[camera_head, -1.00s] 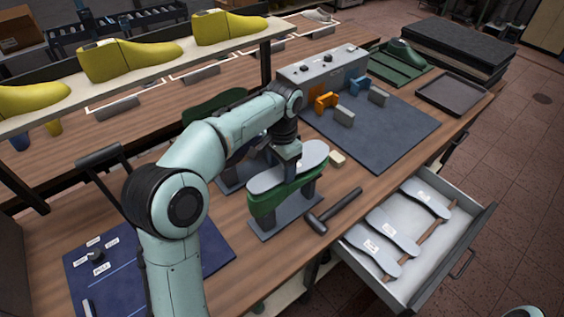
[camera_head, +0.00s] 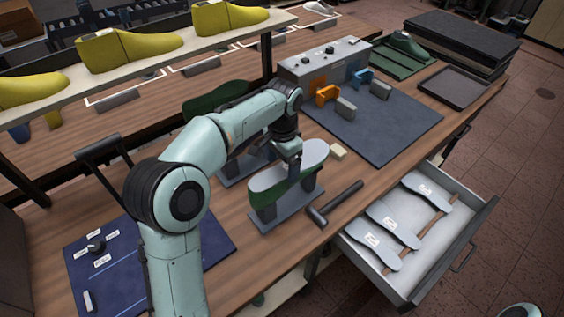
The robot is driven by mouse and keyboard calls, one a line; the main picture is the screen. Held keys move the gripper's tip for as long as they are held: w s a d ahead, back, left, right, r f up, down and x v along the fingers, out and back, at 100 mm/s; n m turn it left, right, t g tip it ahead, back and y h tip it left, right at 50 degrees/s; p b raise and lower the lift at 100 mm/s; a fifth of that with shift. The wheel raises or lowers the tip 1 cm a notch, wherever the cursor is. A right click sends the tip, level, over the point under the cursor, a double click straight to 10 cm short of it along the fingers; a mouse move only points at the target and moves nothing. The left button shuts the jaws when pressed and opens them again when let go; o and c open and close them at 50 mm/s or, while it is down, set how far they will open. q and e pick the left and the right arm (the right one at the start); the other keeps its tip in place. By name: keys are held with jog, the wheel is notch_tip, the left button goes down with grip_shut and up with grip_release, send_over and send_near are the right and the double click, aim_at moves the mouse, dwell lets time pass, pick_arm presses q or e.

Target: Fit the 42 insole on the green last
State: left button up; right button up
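A green last (camera_head: 268,197) stands sole-up on a grey stand (camera_head: 262,222) near the middle of the bench. A pale grey insole (camera_head: 267,180) lies along its top, roughly lined up with it. My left gripper (camera_head: 294,170) points down at the middle of the last and insole. Its fingers are small and partly merged with the green and grey behind them, so I cannot tell whether they grip. Three more labelled grey insoles (camera_head: 394,221) lie in the open drawer (camera_head: 482,221). The label of the insole on the last is not readable. My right gripper is not in view.
A blue-grey mat (camera_head: 395,134) with orange and blue clamps lies behind. Yellow lasts (camera_head: 128,50) stand on the left shelf. A blue board (camera_head: 125,262) lies front left.

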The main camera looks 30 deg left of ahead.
pick_arm(q)
notch_tip(320, 180, up, 13)
jog(key=p, duration=0.2)
jog(key=shift+r, duration=0.2)
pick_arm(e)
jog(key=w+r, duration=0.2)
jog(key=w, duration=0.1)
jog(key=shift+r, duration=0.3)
pick_arm(q)
jog(key=shift+w, duration=0.15)
